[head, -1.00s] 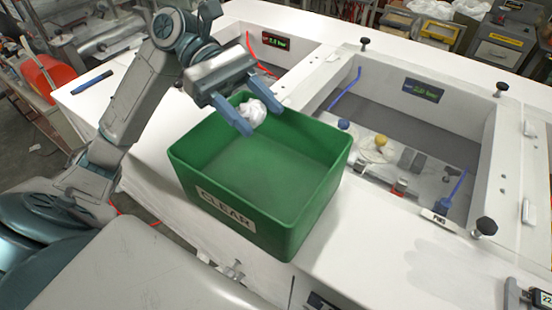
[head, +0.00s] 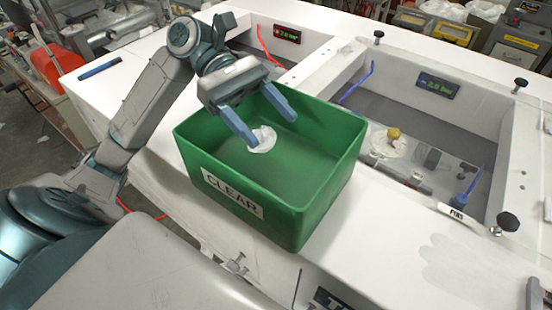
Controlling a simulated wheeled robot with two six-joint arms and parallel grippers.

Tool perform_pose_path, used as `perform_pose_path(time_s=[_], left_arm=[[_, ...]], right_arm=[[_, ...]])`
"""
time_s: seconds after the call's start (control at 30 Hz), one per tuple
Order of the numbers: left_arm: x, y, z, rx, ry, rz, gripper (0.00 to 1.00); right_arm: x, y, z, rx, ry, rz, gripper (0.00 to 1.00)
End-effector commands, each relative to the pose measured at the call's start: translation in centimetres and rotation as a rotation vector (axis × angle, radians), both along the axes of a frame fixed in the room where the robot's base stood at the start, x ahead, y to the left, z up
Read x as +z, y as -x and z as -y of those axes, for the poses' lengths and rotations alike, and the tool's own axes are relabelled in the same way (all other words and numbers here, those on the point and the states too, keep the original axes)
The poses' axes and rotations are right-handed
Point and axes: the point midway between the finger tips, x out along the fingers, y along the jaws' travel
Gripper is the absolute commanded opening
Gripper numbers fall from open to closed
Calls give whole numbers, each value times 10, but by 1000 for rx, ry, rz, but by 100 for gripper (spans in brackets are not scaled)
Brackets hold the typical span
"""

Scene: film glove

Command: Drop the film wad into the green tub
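The green tub (head: 216,224), with a CLEAR label on its front, stands on the white bench top in the middle of the head view. My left gripper (head: 272,134) is above the tub's back part, with its two blue fingers spread apart. The whitish film wad (head: 263,141) shows inside the tub's outline, just beyond and below the fingertips, near the left finger. The fingers are not closed on it. I cannot tell whether it rests on the tub floor or is still in the air. My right gripper is not in view.
A framed bay (head: 440,130) with a raised white rim lies right of the tub, holding a yellow knob (head: 393,133) and small parts. Another bay with a red display (head: 286,34) is behind. A dark blue pen-like item (head: 99,69) lies at the back left.

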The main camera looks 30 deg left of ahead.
Motion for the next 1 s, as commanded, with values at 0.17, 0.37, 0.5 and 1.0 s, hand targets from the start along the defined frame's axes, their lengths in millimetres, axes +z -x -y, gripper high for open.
perform_pose_path(time_s=[0.17, 0.37, 0.5, 1.0], left_arm=[[0, 0, 0, 0, 0, 0, 76], [0, 0, -1, 0, -1, 0, 76], [2, -3, -11, 3, -4, -1, 76], [35, -21, -87, 3, -2, 2, 76]], right_arm=[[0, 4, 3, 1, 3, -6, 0], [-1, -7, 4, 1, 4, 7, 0], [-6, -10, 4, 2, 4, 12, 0], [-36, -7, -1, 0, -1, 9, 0]])
